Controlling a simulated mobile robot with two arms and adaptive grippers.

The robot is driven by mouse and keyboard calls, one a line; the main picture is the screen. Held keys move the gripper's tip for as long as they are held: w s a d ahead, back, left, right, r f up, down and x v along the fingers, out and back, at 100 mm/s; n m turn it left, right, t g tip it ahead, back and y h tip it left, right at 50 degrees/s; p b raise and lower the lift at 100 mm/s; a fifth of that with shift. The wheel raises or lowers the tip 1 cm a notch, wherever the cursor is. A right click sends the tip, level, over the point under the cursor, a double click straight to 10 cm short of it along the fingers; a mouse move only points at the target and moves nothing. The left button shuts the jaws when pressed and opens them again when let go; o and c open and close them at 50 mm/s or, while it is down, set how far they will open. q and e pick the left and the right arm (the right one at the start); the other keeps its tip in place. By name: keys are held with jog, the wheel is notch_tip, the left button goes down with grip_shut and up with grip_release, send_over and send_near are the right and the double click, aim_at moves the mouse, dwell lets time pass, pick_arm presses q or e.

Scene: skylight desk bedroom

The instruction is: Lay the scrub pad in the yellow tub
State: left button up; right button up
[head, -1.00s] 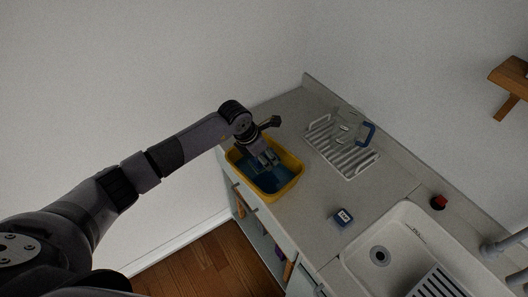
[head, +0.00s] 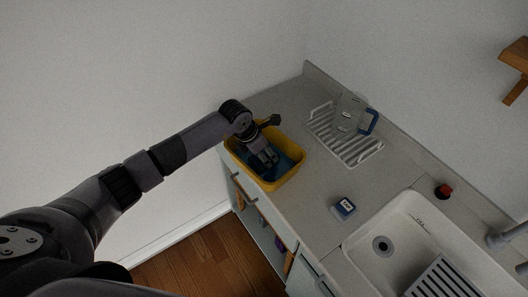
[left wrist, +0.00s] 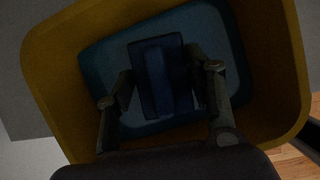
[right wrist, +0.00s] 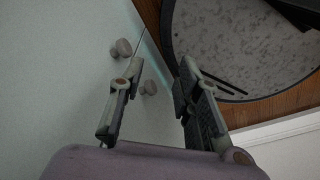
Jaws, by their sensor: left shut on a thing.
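The yellow tub (head: 291,180) stands at the left end of the counter, with a teal-blue inside bottom (left wrist: 215,45). My left gripper (head: 267,158) reaches down into it. In the left wrist view, the left gripper (left wrist: 165,90) is shut on a dark blue block, which I take as the scrub pad (left wrist: 150,80). The pad is inside the tub's walls, over the teal bottom; I cannot tell whether it touches it. In the head view the gripper hides the pad. My right gripper (right wrist: 155,100) is open and empty, near a pale cabinet front with round knobs (right wrist: 122,47).
A white drying rack (head: 346,146) holding a clear jug with a blue handle (head: 372,121) stands right of the tub. A small blue box with a white label (head: 343,208) lies on the counter (head: 305,212). The sink (head: 397,222) is further right. A wall rises behind.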

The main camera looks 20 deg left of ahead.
pick_arm(q)
jog(key=shift+f+b, duration=0.6)
jog(key=shift+f, duration=0.05)
jog(key=o, duration=1.2)
jog(key=shift+o, duration=0.2)
jog(key=shift+r, duration=0.3)
jog(key=w+d+r+p+v, duration=0.1)
jog(key=p+v, duration=0.3)
jog(key=v, duration=1.6)
jog(key=shift+w+d, duration=0.5)
jog(key=shift+w, duration=0.1)
